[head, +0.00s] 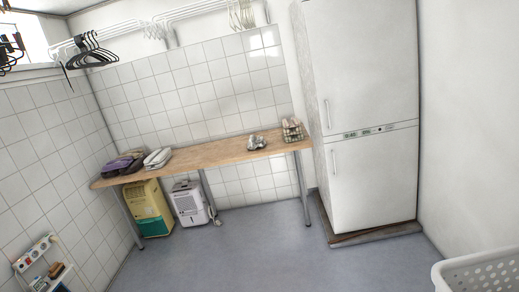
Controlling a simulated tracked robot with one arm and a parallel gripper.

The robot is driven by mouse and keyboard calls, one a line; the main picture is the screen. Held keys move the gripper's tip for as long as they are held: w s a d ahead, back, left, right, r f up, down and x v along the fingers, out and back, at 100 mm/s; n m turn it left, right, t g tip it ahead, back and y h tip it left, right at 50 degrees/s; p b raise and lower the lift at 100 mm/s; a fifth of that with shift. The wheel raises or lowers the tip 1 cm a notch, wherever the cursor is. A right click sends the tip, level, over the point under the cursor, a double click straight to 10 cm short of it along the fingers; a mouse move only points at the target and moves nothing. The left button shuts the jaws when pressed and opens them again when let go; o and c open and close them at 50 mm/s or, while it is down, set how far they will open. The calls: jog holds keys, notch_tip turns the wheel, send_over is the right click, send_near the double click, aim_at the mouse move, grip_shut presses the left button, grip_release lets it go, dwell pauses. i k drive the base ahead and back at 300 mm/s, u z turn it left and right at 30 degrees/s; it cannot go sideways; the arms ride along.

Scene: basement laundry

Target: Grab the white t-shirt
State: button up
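I cannot clearly make out a white t-shirt. A pale whitish bundle (158,158) lies on the left part of the wooden table (210,155), beside dark and purple folded items (123,164). A small crumpled grey-white item (256,142) lies farther right on the table. Both pale things are too small to identify for certain. My gripper does not show in the head view.
A wire basket (292,130) stands at the table's right end, beside a tall white fridge (372,190). Two dehumidifier-like units, yellow-green (147,208) and white (189,203), stand under the table. A white laundry basket (480,273) is at lower right. The middle floor (270,255) is clear.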

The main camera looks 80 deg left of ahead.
aim_at(254, 143)
jog(key=u, duration=2.25)
jog(key=k, duration=0.8)
jog(key=i, duration=0.8)
jog(key=z, duration=0.05)
